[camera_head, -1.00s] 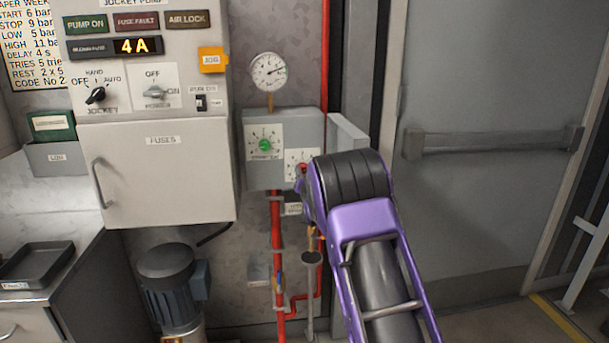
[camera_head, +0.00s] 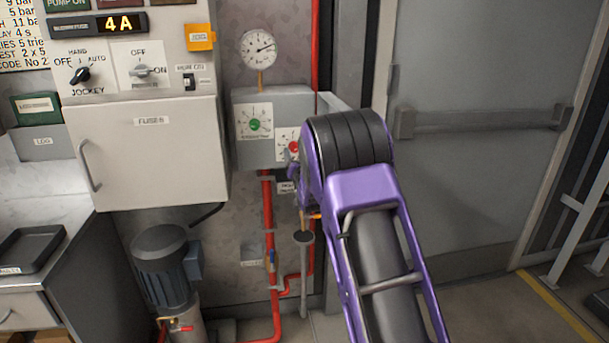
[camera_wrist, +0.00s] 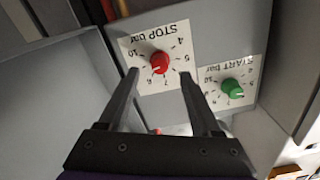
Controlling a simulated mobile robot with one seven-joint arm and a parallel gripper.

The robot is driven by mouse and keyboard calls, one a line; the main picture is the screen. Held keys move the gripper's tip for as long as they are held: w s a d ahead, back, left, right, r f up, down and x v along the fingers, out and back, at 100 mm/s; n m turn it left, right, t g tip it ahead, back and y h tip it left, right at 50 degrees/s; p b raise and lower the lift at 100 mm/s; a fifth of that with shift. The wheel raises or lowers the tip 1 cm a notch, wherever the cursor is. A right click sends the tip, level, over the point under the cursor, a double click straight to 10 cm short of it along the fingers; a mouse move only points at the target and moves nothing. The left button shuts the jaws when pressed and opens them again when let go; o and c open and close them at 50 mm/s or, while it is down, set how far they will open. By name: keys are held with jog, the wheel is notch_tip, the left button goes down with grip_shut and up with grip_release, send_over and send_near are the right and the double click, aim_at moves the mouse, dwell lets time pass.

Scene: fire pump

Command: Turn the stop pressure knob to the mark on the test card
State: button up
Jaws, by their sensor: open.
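The red stop pressure knob (camera_wrist: 160,62) sits on a white dial plate marked "STOP bar" (camera_wrist: 163,33), upside down in the wrist view. A pale line on the knob faces down-left there; the exact number is too small to tell. My gripper (camera_wrist: 159,74) is open, its fingertips either side of the knob in that view, with no contact visible. In the head view the knob (camera_head: 293,147) shows just left of my arm, which hides part of its dial. A yellowish settings sheet (camera_head: 22,42) is cut off at the upper left; I cannot tell whether it is the test card.
The green start knob (camera_head: 254,125) is on the same grey box (camera_head: 279,98), close beside the stop dial. A gauge (camera_head: 258,49) stands above, red pipes (camera_head: 268,205) run below. A white control cabinet (camera_head: 150,155) projects at left; a grey door is at right.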

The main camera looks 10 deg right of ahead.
jog(key=s, duration=1.4)
